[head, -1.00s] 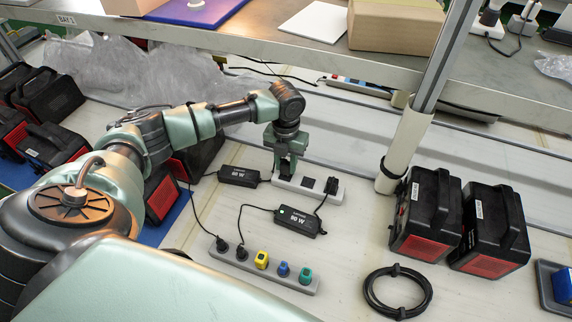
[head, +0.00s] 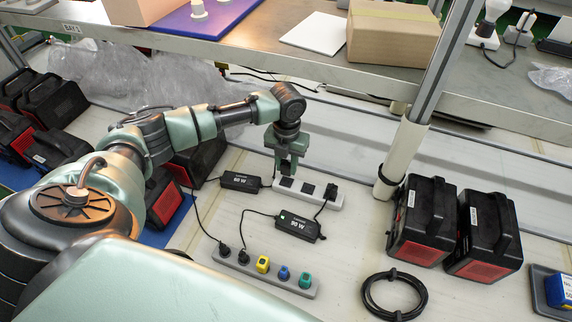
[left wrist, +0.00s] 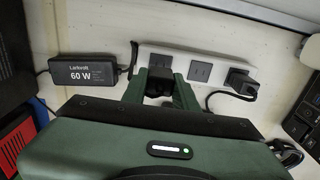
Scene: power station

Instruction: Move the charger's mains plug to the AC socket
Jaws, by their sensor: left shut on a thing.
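My left gripper (head: 287,170) is shut on a black plug (left wrist: 158,82) and is over the left end of the white power strip (head: 337,203). In the left wrist view the plug sits between the fingers, just in front of the strip's leftmost socket, and seems clear of it. The middle socket (left wrist: 200,72) is empty. Another black plug (left wrist: 240,80) is in the right socket. The 60 W charger (head: 240,182) lies left of the strip; it also shows in the left wrist view (left wrist: 85,70). Its cable runs toward the gripper. My right gripper is not in view.
A second charger (head: 297,226) with a green light lies before the strip. A grey rail (head: 300,285) holds several coloured and black connectors. Black-and-red power stations stand left and right (head: 422,222). A post (head: 405,155) rises right of the strip. A coiled cable (head: 395,295) lies front right.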

